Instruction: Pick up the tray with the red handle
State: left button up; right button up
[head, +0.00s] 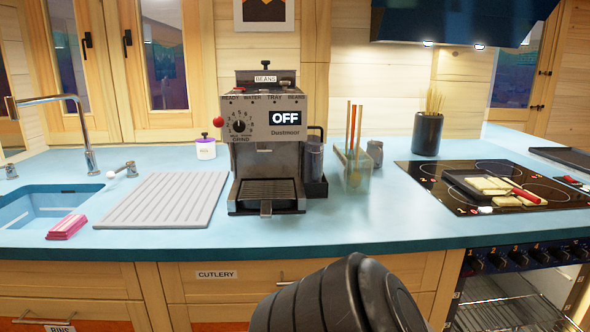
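A dark shallow tray (458,186) lies on the black hob (424,178) at the right. Pale yellow slices lie in it and beside it. A thin red handle (525,195) lies at its right side, over the slices. I cannot tell whether this handle is joined to the tray or belongs to a separate utensil. At the far right edge a dark flat tray or board (568,157) is partly cut off, with a small red and white item (572,182) below it. Neither of my grippers shows; only a dark part of my arm stands at the bottom centre.
A coffee machine (265,158) marked OFF stands mid-counter, beside a clear holder (357,178) with tall sticks. A black pot (427,134) stands behind the hob. A grey drainer (168,200), pink sponge (66,227) and sink are left. Blue counter before the clear holder is free.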

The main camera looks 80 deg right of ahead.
aim_at(482, 183)
jog(key=z, duration=0.85)
jog(key=i, duration=1.7)
jog(key=z, duration=4.55)
jog(key=i, duration=1.7)
